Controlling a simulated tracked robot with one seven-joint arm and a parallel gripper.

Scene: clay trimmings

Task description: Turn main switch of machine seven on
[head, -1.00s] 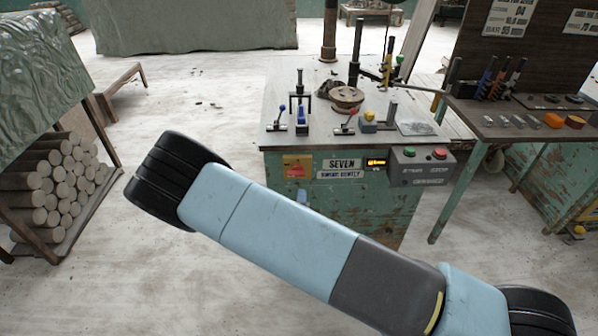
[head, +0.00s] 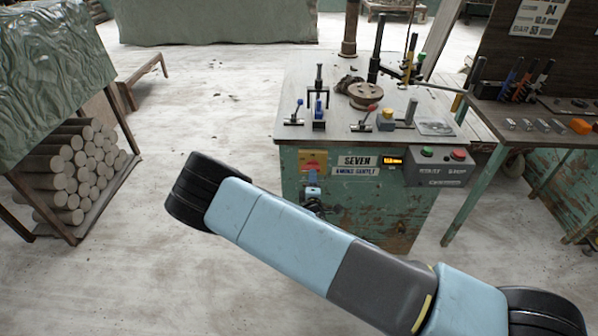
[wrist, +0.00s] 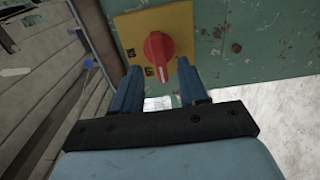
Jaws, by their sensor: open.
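Machine seven (head: 390,215) is a worn green cabinet with a "SEVEN" label plate (head: 357,161) on its front. Its main switch is a red rotary knob on a yellow plate (head: 313,155) left of that label. In the wrist view the red knob (wrist: 158,52) sits on the yellow plate (wrist: 150,25), its white-marked end pointing toward the lower part of the picture. My gripper (wrist: 160,80) is open, its two blue fingers either side of the knob's lower end; I cannot tell whether they touch it. In the head view my gripper (head: 313,185) is just below the plate, partly hidden by my arm.
Beside the label are a lit display (head: 392,161) and a control box with a green button (head: 427,152) and a red button (head: 457,155). Levers and a round disc (head: 366,95) stand on the machine's top. A log stack (head: 80,170) is at left. The floor between is clear.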

